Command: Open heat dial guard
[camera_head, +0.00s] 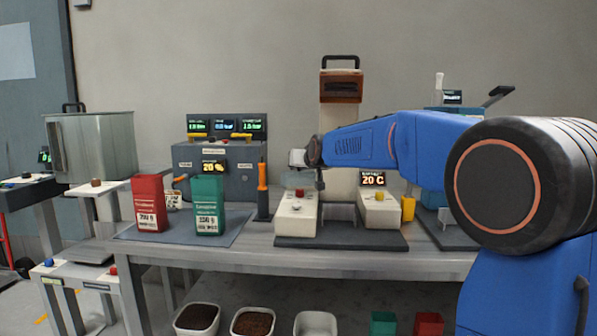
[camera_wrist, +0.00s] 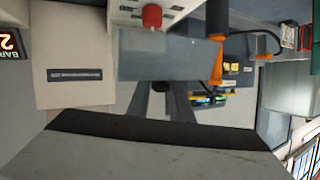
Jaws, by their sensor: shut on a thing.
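The bucket-elevator unit has a white left block (camera_head: 296,214) with a red knob (camera_head: 299,193), and a white right block with a yellow knob (camera_head: 380,197) under a "20 C" display (camera_head: 373,180). The red knob also shows at the top of the wrist view (camera_wrist: 152,15). A grey, partly see-through guard panel (camera_wrist: 168,52) lies beside that knob in the wrist view. My gripper (camera_wrist: 160,88) is shut at the panel's edge, its two grey fingers close together. In the head view my wrist is above the red knob, and the fingertips are hard to make out.
An orange-handled tool (camera_head: 263,180) stands left of the unit. Red (camera_head: 149,203) and green (camera_head: 208,206) packets stand on a dark mat (camera_head: 174,237). A tall column with a brown top (camera_head: 341,86) rises behind. Bins (camera_head: 253,322) lie below the table.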

